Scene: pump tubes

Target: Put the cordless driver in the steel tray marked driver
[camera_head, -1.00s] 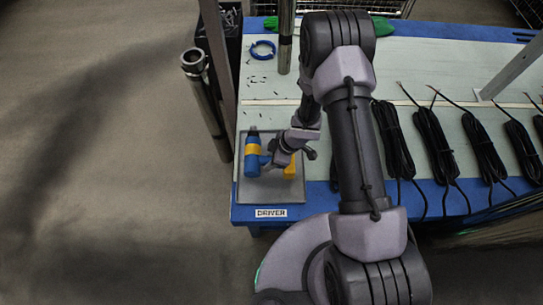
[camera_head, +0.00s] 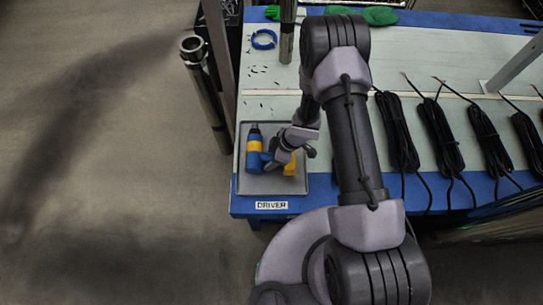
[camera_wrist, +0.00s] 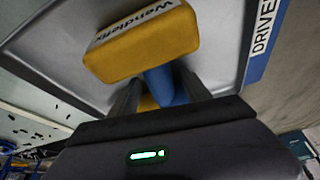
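The cordless driver (camera_head: 254,150), blue and yellow, is over the left part of the steel tray (camera_head: 296,140) at the table's front left corner. A DRIVER label (camera_head: 271,205) is on the table edge in front of the tray. My gripper (camera_head: 274,160) is at the driver's handle; in the wrist view its two dark fingers (camera_wrist: 160,95) stand on either side of the blue handle (camera_wrist: 163,83). The yellow battery base (camera_wrist: 145,45) faces the wrist camera. I cannot tell whether the driver touches the tray floor.
Several black cable bundles (camera_head: 438,140) lie along the table to the right of my arm. A blue ring (camera_head: 264,39) and a metal post (camera_head: 288,35) are at the back left. A metal tube (camera_head: 203,85) stands beside the table's left edge.

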